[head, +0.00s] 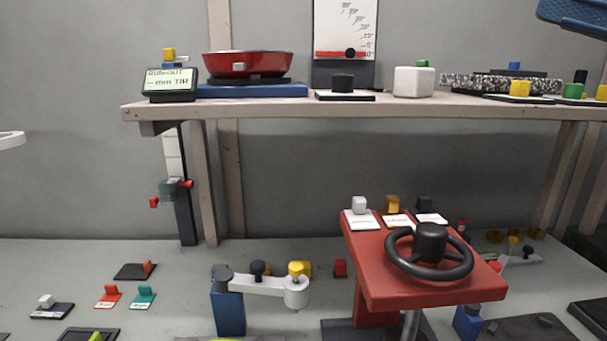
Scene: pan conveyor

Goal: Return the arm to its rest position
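My gripper is not in view, and I cannot make out any part of my arm for certain. Where the arm stands relative to its rest position does not show here.
A long shelf (400,105) spans the view, bearing a red pan (248,65) and a display box (170,84). Below, a red pedestal (385,265) carries a black handwheel (397,263). A white lever (258,284) stands left of it. Small blocks lie scattered; a blue part (575,14) hangs top right.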

